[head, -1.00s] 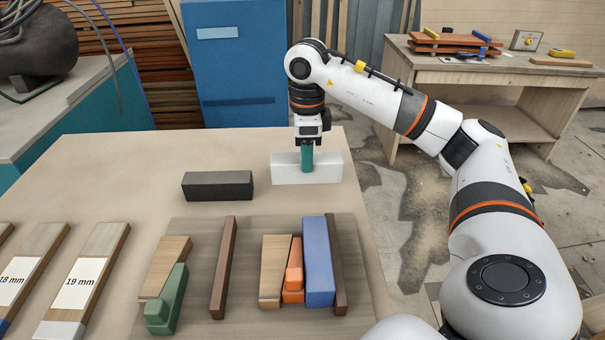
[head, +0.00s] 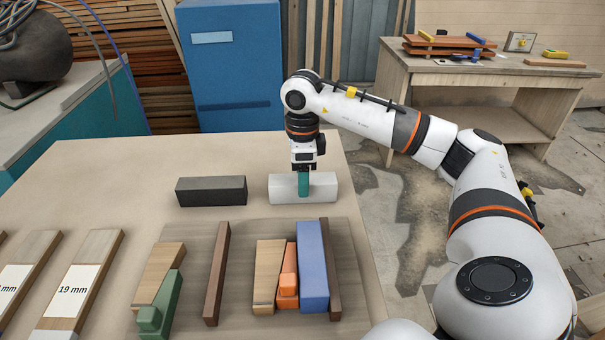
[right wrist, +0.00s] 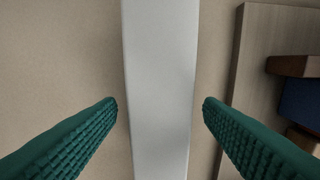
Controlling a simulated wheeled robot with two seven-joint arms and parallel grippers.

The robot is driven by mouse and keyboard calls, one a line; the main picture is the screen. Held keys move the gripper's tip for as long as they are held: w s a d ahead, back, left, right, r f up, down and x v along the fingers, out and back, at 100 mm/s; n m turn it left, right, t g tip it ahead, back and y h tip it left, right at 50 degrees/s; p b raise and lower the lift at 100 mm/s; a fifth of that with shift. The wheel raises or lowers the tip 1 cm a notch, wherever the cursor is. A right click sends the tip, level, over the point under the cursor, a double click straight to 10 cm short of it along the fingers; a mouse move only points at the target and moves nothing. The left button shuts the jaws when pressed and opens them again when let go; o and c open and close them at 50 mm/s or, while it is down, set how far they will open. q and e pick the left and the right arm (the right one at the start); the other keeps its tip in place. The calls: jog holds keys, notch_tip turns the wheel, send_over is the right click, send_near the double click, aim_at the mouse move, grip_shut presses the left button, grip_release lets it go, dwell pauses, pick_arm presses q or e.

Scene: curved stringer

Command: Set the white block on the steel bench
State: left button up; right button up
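The white block (head: 325,189) lies flat on the tan tabletop (head: 110,165), near its far right part. My right gripper (head: 304,186) points down over the block's middle. In the right wrist view the green ridged fingers (right wrist: 160,103) stand on either side of the block (right wrist: 160,50). A narrow strip of tabletop shows between each fingertip and the block, so the gripper is open. My left gripper is not in view. A grey-topped bench (head: 95,95) with teal sides stands at the left; I cannot tell whether its top is steel.
A dark block (head: 211,191) lies left of the white block. Nearer is a brown board (head: 235,300) with wooden, green, orange and blue pieces. Labelled boards (head: 85,275) lie at the left. A blue cabinet (head: 235,75) and a cluttered workbench (head: 460,68) stand behind.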

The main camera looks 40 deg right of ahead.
jog(key=shift+r, duration=0.65)
notch_tip(320, 180, up, 11)
jog(key=p, duration=0.2)
